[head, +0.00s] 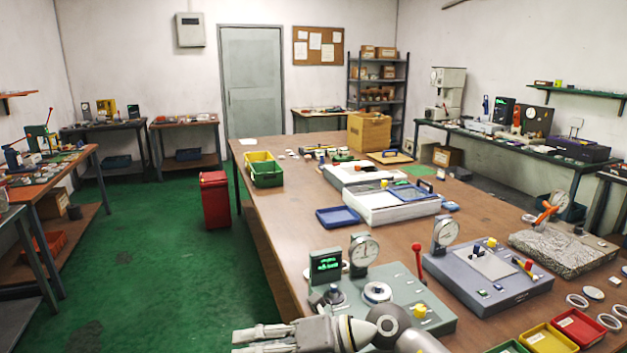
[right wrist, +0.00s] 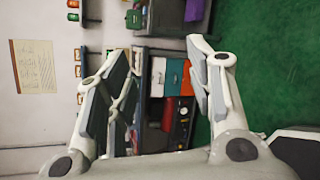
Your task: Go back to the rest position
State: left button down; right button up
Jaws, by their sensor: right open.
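My right gripper (head: 240,343) shows at the bottom of the head view, its arm coming in from the lower right and its fingers pointing left. It is in front of the near part of the long wooden workbench (head: 262,198). In the right wrist view the right gripper (right wrist: 160,60) has its two fingers spread wide with nothing between them. Beyond them are a wall, a bench with drawers (right wrist: 172,76) and green floor, all some way off. My left gripper is not in view.
A grey gauge station (head: 400,290) with dial and display stands near the right gripper; a second station (head: 490,290) is to its right. Pale rings (head: 577,300) and red and yellow bins (head: 548,341) lie lower right. Green floor (head: 150,270) left of the workbench is mostly clear, except for a red bin (head: 215,200).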

notch_tip(320, 180, up, 9)
jog(key=d+m+t+y, duration=0.1)
jog(key=m+t+y, duration=0.4)
jog(key=m+t, duration=0.2)
jog(key=w+d+m+t+h, duration=0.4)
jog(key=d+m+t+h, duration=0.2)
jog(key=d+m+t, duration=0.45)
jog(key=s+d+f+m+g+h, duration=0.2)
jog(key=s+d+f+m+h, duration=0.1)
jog(key=d+f+m+h, duration=1.35)
jog(key=s+d+f+m+g+y, duration=0.1)
jog(key=s+f+m+g, duration=0.1)
jog(key=s+f+g, duration=0.75)
jog(key=s+d+f+m+g+y, duration=0.15)
jog(key=s+f, duration=0.45)
jog(key=s, duration=0.9)
notch_tip(320, 180, down, 26)
jog(key=s+g, duration=0.2)
jog(key=g, duration=0.1)
jog(key=s+d+f, duration=0.2)
jog(key=s+f, duration=1.4)
jog(key=shift+s+d+g, duration=0.35)
